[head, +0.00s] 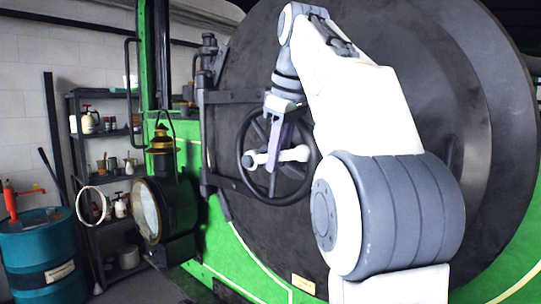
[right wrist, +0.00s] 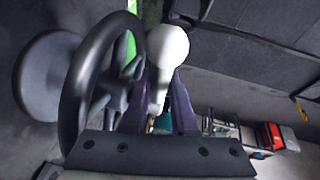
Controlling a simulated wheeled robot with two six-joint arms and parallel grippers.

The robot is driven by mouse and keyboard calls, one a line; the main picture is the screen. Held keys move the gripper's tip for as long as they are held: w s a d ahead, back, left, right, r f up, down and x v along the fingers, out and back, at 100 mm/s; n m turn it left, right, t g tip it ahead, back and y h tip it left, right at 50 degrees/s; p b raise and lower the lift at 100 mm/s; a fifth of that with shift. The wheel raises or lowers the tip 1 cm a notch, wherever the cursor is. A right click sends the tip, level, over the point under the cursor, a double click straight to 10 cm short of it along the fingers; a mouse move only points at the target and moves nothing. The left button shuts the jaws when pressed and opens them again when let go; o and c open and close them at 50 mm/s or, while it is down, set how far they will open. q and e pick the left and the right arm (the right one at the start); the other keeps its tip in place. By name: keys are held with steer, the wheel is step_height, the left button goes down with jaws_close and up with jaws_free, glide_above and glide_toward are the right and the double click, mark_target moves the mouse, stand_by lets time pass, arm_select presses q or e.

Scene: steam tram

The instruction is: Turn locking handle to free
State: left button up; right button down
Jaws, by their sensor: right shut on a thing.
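The locking handle (head: 292,154) is a pale metal bar with rounded ends, lying nearly level across the hub of the black handwheel (head: 246,181) on the dark round smokebox door (head: 395,40). My right gripper (head: 273,150) reaches down in front of the wheel and is shut on the handle's left part. In the right wrist view the handle's pale ball end (right wrist: 167,46) sticks out past the purple fingers of my right gripper (right wrist: 160,100), with its shaft between them. The wheel rim (right wrist: 85,85) is close beside the fingers. My left gripper is not in view.
A lamp (head: 147,209) stands left of the door on the green front. Hinge bars (head: 205,140) run along the door's left side. A shelf of bottles (head: 90,122) and a blue drum (head: 40,255) stand at the left.

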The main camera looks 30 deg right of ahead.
steer(key=shift+w+r, duration=0.1)
steer(key=shift+r, duration=0.2)
steer(key=c, duration=0.8)
jaws_free()
steer(key=shift+o, duration=0.4)
steer(key=shift+f, duration=0.1)
